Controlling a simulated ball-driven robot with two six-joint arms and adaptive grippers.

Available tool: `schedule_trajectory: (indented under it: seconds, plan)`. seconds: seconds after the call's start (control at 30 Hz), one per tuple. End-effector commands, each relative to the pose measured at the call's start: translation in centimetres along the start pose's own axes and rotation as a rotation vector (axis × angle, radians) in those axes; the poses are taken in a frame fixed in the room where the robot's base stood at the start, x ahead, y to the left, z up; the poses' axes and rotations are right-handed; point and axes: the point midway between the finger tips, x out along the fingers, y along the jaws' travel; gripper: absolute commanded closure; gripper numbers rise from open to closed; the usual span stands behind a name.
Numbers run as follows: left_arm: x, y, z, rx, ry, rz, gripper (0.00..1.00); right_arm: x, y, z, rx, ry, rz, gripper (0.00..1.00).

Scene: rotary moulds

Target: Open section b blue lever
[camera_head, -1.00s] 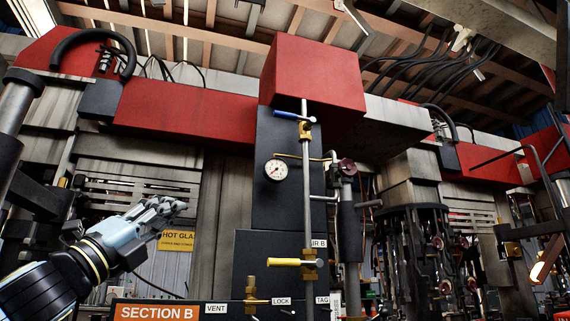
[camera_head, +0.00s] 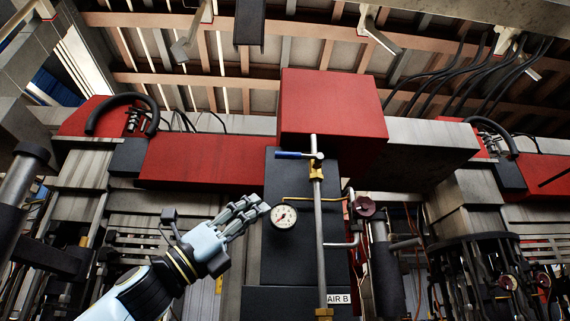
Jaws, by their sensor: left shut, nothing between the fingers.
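The blue lever (camera_head: 293,155) sits at the top of a vertical grey pipe (camera_head: 318,220) and points left, roughly level, from a brass valve (camera_head: 317,171). My left gripper (camera_head: 258,208) is shut and empty. It is below and to the left of the blue lever, apart from it in the picture, with its fingertips beside the left edge of the pressure gauge (camera_head: 284,216). I cannot tell whether the fingertips touch the gauge. My right gripper is not in view.
A red box (camera_head: 331,105) overhangs just above the lever. A dark panel (camera_head: 270,265) stands behind the pipe.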

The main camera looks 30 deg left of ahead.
Motion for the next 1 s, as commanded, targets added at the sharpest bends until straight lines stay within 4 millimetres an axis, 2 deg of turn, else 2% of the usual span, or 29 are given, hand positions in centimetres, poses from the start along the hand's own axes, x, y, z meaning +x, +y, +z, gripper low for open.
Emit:
schedule_trajectory:
  seconds: [0.03, 0.4, 0.6, 1.0]
  plan:
    - [1.5, -0.3, 0.7, -0.004, -0.005, -0.003, 1.0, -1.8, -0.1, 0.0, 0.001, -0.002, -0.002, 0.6]
    - [8.4, -0.2, 0.6, -0.004, -0.003, -0.001, 1.0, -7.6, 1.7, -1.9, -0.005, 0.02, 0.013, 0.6]
    - [9.9, -0.1, 2.4, 0.0, 0.0, 0.0, 1.0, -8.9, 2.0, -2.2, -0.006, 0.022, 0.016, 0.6]
    - [10.2, 0.0, 2.8, -0.002, 0.0, 0.0, 1.0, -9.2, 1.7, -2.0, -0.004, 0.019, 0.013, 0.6]
